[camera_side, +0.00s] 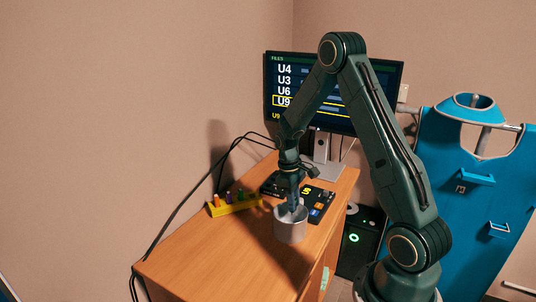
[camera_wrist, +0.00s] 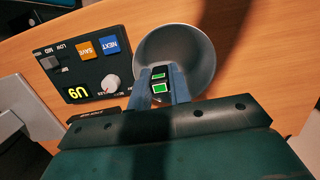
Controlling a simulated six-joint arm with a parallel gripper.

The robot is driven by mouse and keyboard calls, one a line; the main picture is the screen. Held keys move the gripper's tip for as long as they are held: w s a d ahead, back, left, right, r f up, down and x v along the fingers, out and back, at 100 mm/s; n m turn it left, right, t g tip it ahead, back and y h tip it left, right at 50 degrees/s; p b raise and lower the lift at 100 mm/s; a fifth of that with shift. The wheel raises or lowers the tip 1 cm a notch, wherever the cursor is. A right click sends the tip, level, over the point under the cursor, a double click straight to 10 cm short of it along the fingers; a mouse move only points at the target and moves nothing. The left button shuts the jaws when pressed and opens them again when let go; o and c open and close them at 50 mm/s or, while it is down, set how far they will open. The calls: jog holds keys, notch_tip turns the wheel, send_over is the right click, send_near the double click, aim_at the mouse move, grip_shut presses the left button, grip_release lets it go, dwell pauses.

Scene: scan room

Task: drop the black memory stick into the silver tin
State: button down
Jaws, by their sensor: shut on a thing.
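The silver tin (camera_side: 290,229) stands upright near the desk's front edge in the side view. Its round mouth also shows in the wrist view (camera_wrist: 203,50). My gripper (camera_side: 291,208) points down at the tin's mouth. In the wrist view my gripper (camera_wrist: 161,88) is shut on the black memory stick (camera_wrist: 160,77), which has bright green patches on it. The stick and fingertips overlap the tin's left part there. I cannot tell how far the tips reach below the rim. In the side view the stick is hidden by the fingers and tin.
A black control box (camera_wrist: 97,65) with blue and orange buttons, a knob and a lit display sits close beside the tin. A yellow rack (camera_side: 235,205) holds several coloured sticks to the left. A monitor (camera_side: 360,95) stands behind. The desk's front left (camera_side: 190,262) is clear.

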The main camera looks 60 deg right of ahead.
jog(key=c, duration=1.2)
grip_release()
jog(key=shift+r, duration=0.1)
notch_tip(320, 180, up, 14)
jog(key=w, duration=0.2)
jog(key=shift+f, duration=0.25)
